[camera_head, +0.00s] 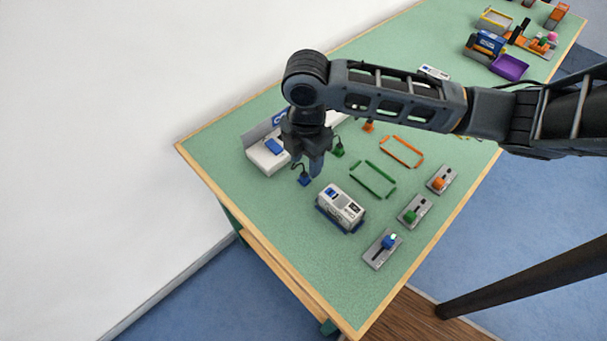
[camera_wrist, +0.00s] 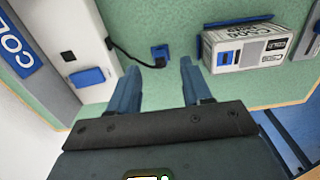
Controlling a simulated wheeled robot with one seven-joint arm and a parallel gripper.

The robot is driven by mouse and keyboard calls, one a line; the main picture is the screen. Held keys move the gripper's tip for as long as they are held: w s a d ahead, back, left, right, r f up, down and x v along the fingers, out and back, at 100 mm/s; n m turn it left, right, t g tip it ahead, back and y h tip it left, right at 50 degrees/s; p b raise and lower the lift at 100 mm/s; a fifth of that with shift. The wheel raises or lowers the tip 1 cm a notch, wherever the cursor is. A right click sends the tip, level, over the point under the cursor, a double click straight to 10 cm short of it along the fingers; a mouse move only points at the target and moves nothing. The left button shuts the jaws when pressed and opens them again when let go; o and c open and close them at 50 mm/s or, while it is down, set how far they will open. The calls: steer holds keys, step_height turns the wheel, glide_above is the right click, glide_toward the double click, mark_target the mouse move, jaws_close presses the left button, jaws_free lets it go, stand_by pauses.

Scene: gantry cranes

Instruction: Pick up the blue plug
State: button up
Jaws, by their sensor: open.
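The blue plug (camera_head: 304,179) lies on the green table top, with a black cable running to the white socket box on its left. In the wrist view the blue plug (camera_wrist: 159,52) sits just beyond the fingertips, near the line between them. My gripper (camera_head: 316,168) points down close beside the plug. In the wrist view my gripper (camera_wrist: 159,65) is open, its two blue-grey fingers apart with nothing between them.
A white and grey container block (camera_head: 340,208) stands on a blue frame near the plug. A white box (camera_head: 265,156) with a blue block is at the left. A green plug (camera_head: 338,151), green frame (camera_head: 373,179), orange frame (camera_head: 402,151) and lever panels (camera_head: 382,249) lie around.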

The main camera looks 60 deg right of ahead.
mark_target(304, 173)
steer(key=shift+a+f, duration=0.15)
steer(key=shift+f, duration=0.75)
steer(key=shift+a+f, duration=0.1)
steer(key=shift+f, duration=0.8)
steer(key=shift+c, duration=0.5)
jaws_close()
